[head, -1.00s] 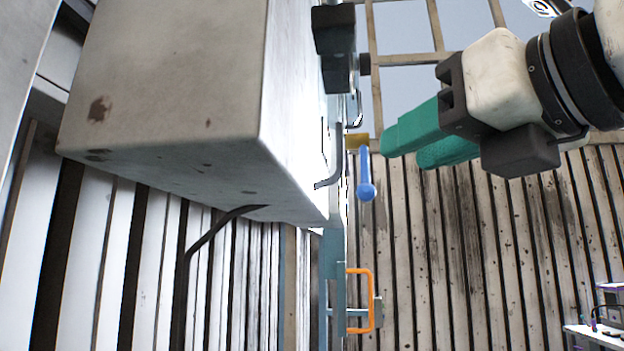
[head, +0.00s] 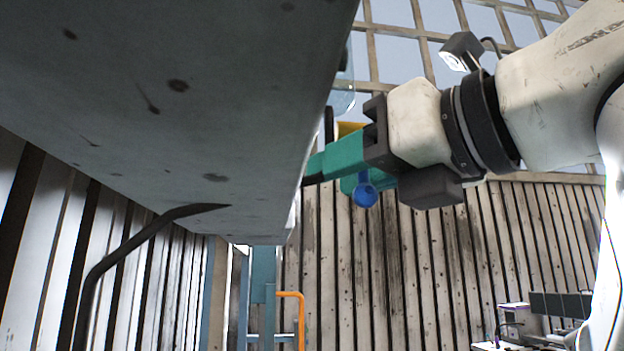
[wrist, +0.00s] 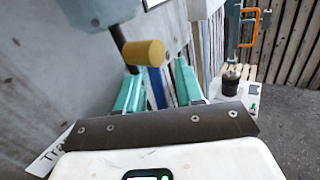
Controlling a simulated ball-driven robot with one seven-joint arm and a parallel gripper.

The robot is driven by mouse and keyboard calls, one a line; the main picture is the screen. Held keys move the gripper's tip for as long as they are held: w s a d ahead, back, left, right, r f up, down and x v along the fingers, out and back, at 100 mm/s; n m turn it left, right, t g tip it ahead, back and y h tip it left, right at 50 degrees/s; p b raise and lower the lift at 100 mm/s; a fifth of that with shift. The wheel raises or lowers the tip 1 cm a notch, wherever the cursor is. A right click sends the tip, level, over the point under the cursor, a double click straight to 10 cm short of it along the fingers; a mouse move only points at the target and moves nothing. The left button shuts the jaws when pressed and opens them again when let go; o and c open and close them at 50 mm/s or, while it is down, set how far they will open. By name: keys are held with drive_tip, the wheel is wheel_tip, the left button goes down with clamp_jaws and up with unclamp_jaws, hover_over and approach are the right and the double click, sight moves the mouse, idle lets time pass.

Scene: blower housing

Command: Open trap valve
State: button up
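The trap valve shows as a yellow part (head: 348,128) with a blue handle (head: 364,195) that has a round end. In the wrist view the yellow cylinder (wrist: 143,53) sits on a dark stem, and the blue handle (wrist: 158,88) shows below it between my two green fingers. My gripper (head: 325,170) is at the valve beside the grey housing; in the wrist view its fingers (wrist: 159,80) stand apart on both sides of the handle. Contact cannot be told. The fingers hide part of the handle in the head view.
The large grey housing (head: 180,110) fills the left, with a dark bent pipe (head: 135,245) under it. An orange handle (head: 290,296) stands below on a blue frame. A partly hidden white label (wrist: 52,152) is on the housing. A bench with equipment (head: 510,335) is at lower right.

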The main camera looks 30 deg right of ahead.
drive_tip(key=shift+w, duration=0.1)
drive_tip(key=shift+c, duration=0.4)
clamp_jaws()
